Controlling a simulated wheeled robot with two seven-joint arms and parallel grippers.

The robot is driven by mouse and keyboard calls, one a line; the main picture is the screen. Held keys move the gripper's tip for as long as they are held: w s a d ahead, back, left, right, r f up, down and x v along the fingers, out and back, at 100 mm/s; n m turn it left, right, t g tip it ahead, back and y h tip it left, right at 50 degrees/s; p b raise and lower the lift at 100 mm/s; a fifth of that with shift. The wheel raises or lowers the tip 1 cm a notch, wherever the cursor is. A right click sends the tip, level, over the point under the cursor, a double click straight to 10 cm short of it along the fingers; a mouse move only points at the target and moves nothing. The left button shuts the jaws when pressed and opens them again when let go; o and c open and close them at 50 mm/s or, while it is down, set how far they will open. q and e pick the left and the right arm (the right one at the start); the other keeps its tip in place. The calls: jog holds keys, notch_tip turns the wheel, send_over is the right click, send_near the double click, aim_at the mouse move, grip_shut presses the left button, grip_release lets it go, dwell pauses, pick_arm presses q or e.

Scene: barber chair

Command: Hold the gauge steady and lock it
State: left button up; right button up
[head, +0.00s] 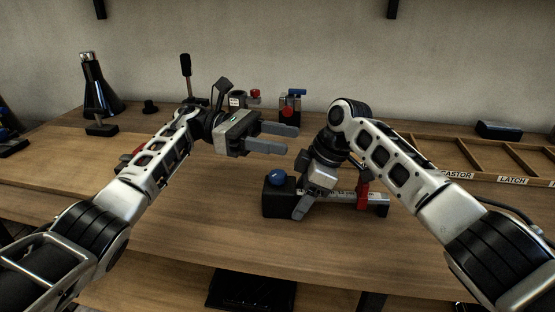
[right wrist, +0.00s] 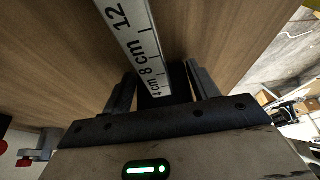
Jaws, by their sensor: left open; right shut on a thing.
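The gauge lies on the wooden workbench in the head view, with a dark block and a blue knob (head: 277,179) at its left end. Its pale ruler scale (head: 341,196) runs right from the block, and a red slider (head: 363,190) stands on it. My right gripper (head: 302,208) is shut on the gauge near the low end of the scale, hiding part of it. In the right wrist view the fingers (right wrist: 160,88) flank a dark part of it, beside the scale's (right wrist: 130,32) low marks. My left gripper (head: 290,139) is open and empty, above and behind the knob.
Small fixtures with red and blue knobs (head: 290,105) stand at the back, behind my left gripper. A divided wooden tray (head: 470,157) labelled CASTOR and LATCH lies at the right. A dark flask-like bottle (head: 97,90) stands at the back left.

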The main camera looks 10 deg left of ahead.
pick_arm(q)
jog(key=shift+r, duration=0.7)
jog(key=r+y, duration=0.1)
jog(key=y, duration=0.1)
jog(key=n+t+y, duration=0.6)
jog(key=n+y, duration=0.3)
jog(key=y, duration=0.3)
send_near(276, 174)
jog(key=x, duration=0.8)
jog(key=shift+w+f, duration=0.15)
jog(key=shift+f, duration=0.1)
